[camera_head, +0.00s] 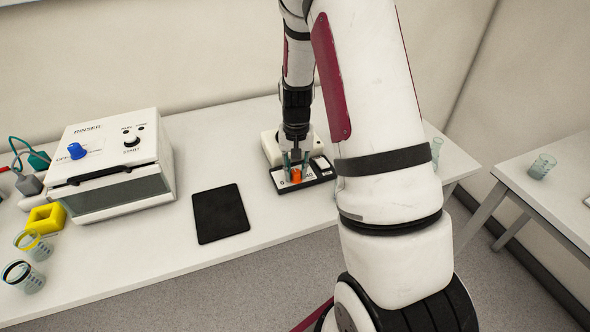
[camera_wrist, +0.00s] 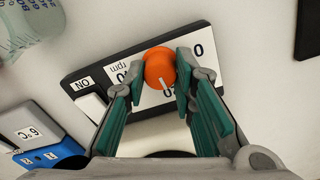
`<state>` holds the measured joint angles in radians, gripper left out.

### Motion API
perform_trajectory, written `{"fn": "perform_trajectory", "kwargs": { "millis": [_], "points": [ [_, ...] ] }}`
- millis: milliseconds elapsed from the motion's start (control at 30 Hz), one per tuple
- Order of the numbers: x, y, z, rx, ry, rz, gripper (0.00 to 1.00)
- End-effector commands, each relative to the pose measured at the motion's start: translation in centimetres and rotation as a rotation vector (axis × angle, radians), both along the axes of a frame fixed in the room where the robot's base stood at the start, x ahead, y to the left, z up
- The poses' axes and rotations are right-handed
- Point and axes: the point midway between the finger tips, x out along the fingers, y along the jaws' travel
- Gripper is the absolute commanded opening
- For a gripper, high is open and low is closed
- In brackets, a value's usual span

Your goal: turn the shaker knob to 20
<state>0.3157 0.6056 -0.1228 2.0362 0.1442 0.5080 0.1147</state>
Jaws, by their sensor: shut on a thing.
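The shaker (camera_head: 322,175) stands on the white table, with a black front panel that also shows in the wrist view (camera_wrist: 78,77). Its orange knob (camera_wrist: 159,66) has a white pointer line on its face, slanting toward the bottom of the wrist picture, near a partly hidden number. A 0 and an rpm mark show on the white dial plate; other numbers are partly covered. My gripper (camera_wrist: 163,72) is shut on the knob, with one teal finger on each side. In the head view the orange knob (camera_head: 296,175) shows between the fingers.
A rinser box (camera_head: 115,165) with a blue knob (camera_head: 77,151) stands to the left. A black mat (camera_head: 220,213) lies between it and the shaker. A yellow block (camera_head: 46,218) and beakers (camera_head: 24,276) are at far left. A second table (camera_head: 545,195) stands at right.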

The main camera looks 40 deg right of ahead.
Motion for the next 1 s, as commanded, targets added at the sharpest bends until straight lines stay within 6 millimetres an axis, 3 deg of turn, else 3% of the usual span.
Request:
{"fn": "perform_trajectory", "kwargs": {
  "millis": [700, 733, 800, 1000],
  "points": [
    [0.04, 0.00, 0.04, -0.001, -0.001, -0.071, 0.00],
    [0.04, 0.00, 0.04, -0.001, -0.001, -0.071, 0.31],
    [0.04, 0.00, 0.04, -0.001, -0.001, -0.071, 0.44],
    [0.01, 0.00, 0.02, -0.001, -0.001, -0.071, 0.44]
  ]
}}
